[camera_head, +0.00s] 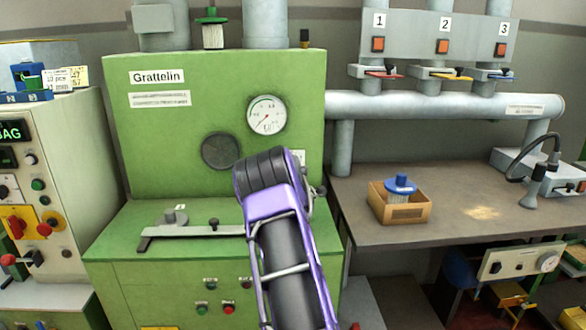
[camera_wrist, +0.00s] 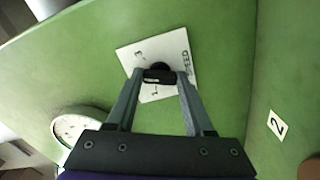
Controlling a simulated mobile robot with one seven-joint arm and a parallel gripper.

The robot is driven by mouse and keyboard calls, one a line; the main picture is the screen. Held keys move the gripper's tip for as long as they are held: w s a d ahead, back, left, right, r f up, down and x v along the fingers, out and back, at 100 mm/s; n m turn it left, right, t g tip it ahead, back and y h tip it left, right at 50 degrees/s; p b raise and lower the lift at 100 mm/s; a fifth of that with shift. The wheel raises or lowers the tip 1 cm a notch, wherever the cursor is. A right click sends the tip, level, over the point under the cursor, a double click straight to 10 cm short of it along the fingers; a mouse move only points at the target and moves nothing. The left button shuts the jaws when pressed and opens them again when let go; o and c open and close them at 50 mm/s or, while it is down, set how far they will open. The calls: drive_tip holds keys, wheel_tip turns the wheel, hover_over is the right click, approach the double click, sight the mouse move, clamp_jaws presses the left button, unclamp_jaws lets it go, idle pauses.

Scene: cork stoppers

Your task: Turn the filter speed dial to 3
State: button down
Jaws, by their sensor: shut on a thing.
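The filter speed dial is a small black knob (camera_wrist: 159,68) on a white plate (camera_wrist: 182,52) on the green machine's front. In the wrist view the plate reads SPEED along its right side, with a 3 at upper left and a 1 at the bottom. My gripper (camera_wrist: 158,78) is shut on the knob, with a fingertip at each side. In the head view my purple arm covers the knob; only a corner of the plate (camera_head: 300,157) shows.
The green Grattelin machine (camera_head: 135,115) has a round gauge (camera_head: 267,115) and a dark round disc (camera_head: 220,151) near the dial. The gauge also shows in the wrist view (camera_wrist: 72,127). A workbench (camera_head: 440,220) with a wooden box (camera_head: 398,212) stands at right.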

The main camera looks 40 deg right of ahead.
drive_tip(key=shift+m, duration=3.7)
drive_tip(key=shift+c, duration=1.4)
unclamp_jaws()
drive_tip(key=shift+a, duration=0.1)
drive_tip(key=v, duration=1.7)
drive_tip(key=shift+s, duration=0.2)
